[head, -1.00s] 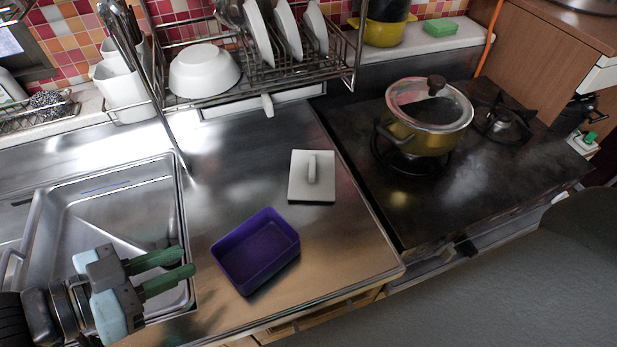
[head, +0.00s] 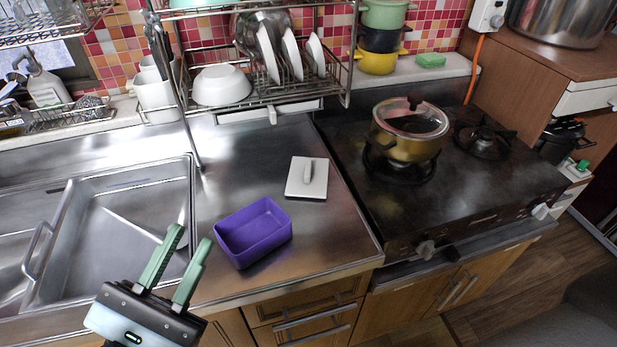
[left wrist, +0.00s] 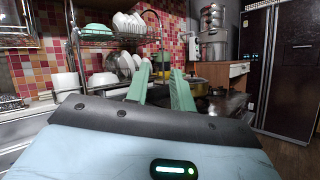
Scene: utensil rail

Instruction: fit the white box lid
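The white box lid (head: 306,178) lies flat on the steel counter, its bar handle on top. An open, empty purple box (head: 253,232) stands on the counter in front of the lid and to its left, apart from it. My left gripper (head: 191,238) is in front of the sink's right part, left of the purple box, with its green fingers apart and nothing between them. Its fingers also show in the left wrist view (left wrist: 162,85), pointing toward the dish rack. My right gripper is not in view.
The sink (head: 120,225) is on the left. A dish rack (head: 265,90) with plates and a white bowl (head: 221,85) stands behind the counter. A gold pot (head: 408,140) sits on the stove to the right. The counter around the lid is clear.

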